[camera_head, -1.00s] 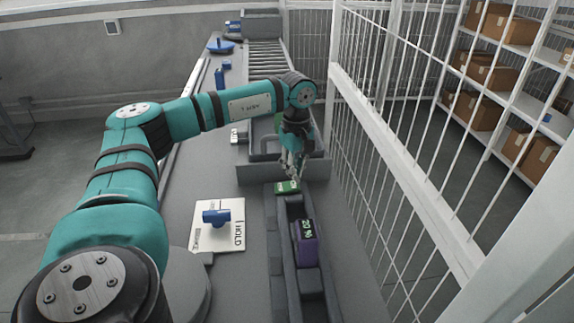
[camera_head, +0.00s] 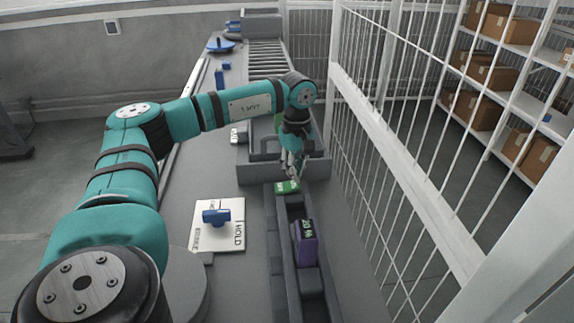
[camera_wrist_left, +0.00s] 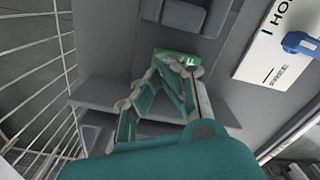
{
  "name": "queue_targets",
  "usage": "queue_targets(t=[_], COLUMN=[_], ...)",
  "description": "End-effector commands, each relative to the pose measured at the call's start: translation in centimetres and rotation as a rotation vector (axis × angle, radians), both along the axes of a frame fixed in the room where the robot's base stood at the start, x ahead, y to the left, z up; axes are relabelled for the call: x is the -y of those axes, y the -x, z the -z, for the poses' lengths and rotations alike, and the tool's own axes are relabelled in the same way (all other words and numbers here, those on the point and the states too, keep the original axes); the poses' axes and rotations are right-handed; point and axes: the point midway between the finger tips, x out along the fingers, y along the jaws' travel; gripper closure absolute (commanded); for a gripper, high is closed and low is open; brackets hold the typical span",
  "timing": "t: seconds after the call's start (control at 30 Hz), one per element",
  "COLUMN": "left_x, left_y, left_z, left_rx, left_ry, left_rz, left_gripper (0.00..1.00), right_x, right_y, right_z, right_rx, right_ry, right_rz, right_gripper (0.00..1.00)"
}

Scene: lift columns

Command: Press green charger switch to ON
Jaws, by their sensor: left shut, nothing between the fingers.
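The green charger switch (camera_head: 287,187) sits at the far end of the dark grey charger (camera_head: 276,240). It also shows in the left wrist view (camera_wrist_left: 178,56), where part of a white letter is visible and my fingers cover the rest. My left gripper (camera_head: 293,176) is shut and empty, pointing down at the switch. Its fingertips (camera_wrist_left: 172,68) are at the switch's near edge; I cannot tell whether they touch it. A purple battery block (camera_head: 306,243) with green digits stands in the charger's slot. My right gripper is not in view.
A grey tray (camera_head: 252,172) stands just beyond the switch. A white wire fence (camera_head: 400,170) runs along the right side.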

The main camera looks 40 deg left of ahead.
Motion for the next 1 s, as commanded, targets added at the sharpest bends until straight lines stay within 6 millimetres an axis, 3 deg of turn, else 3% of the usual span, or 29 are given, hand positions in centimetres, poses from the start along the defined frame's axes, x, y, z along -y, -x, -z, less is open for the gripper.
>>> queue_targets(t=[1.0], left_x=[0.0], left_y=[0.0], left_z=[1.6], left_rx=[-0.001], left_ry=[0.000], left_rz=[0.000], left_gripper=[1.00], right_x=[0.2], right_y=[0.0], right_z=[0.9], right_rx=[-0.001], right_ry=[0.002], right_rz=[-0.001], right_gripper=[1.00])
